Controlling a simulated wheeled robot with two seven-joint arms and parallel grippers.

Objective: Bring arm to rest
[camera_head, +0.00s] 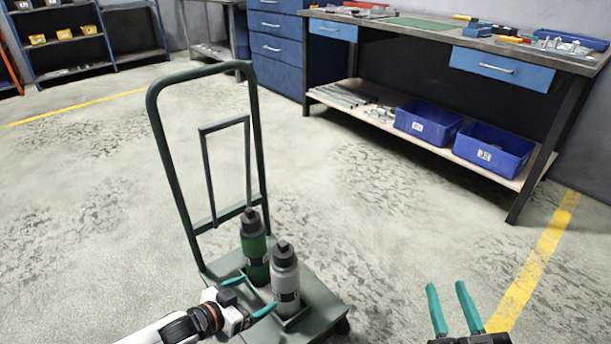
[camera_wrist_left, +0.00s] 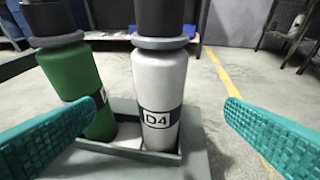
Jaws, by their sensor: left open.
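My left gripper (camera_head: 249,297) is open and empty, low at the near side of the cart in the head view. Its teal fingers also show at both sides of the left wrist view (camera_wrist_left: 160,140). Past them stand a white bottle (camera_head: 286,279) labelled D4 and a green bottle (camera_head: 255,252), both upright with dark caps on the cart. The white bottle (camera_wrist_left: 158,90) lies between the fingers in the picture, with floor and cart visible around it, apart from both. My right gripper (camera_head: 454,308) is at the lower right, its two teal fingers spread apart, with nothing between them.
The green hand cart (camera_head: 322,300) stands on the floor, its tall handle frame (camera_head: 160,140) rising behind the bottles. A workbench (camera_head: 420,35) with blue bins (camera_head: 428,122) on its lower shelf is at the back right. Shelves (camera_head: 88,58) stand at the far left. Floor between is clear.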

